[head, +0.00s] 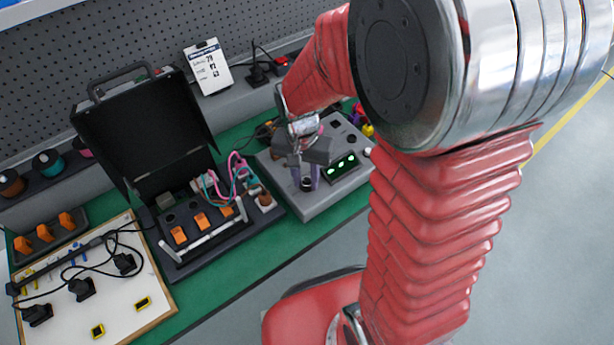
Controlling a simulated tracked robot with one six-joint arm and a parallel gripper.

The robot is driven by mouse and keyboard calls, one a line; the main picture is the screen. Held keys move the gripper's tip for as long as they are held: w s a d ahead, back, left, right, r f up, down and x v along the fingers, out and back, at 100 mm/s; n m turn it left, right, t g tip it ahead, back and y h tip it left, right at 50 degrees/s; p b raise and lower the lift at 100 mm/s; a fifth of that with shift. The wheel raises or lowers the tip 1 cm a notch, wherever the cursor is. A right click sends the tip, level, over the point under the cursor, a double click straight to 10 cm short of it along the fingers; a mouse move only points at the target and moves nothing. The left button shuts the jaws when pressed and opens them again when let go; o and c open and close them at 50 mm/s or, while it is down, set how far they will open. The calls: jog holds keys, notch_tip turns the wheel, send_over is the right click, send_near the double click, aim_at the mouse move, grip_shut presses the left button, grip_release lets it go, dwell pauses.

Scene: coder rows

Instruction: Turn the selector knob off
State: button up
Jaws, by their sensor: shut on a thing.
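My gripper (306,178) is lowered over the grey control box (328,196) right of the open case. Its fingers are shut on a small dark knob (307,184) on the box's top, near its left front edge. I take this to be the selector knob; its pointer and markings are too small to read. A dark display (341,167) with lit green marks sits on the box just right of the fingers. My wrist and arm hide part of the box's back.
An open black case (137,125) with orange parts and coloured wires stands left of the box. A white board (64,292) with black plugs lies at the left front. A label card (207,67) leans at the back. Green mat (262,252) is bare in front of the box.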

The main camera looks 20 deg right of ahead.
aim_at(305, 184)
jog(key=n, duration=0.6)
jog(key=shift+w+r, duration=0.1)
jog(key=shift+w, duration=0.05)
jog(key=n, duration=0.6)
jog(key=shift+d+n+t, duration=0.15)
jog(key=shift+n+t, duration=0.25)
jog(key=o, duration=0.7)
jog(key=shift+c, duration=0.2)
jog(key=o, duration=0.4)
jog(key=r, duration=1.3)
jog(key=shift+s+a+r, duration=0.3)
jog(key=shift+a, duration=0.05)
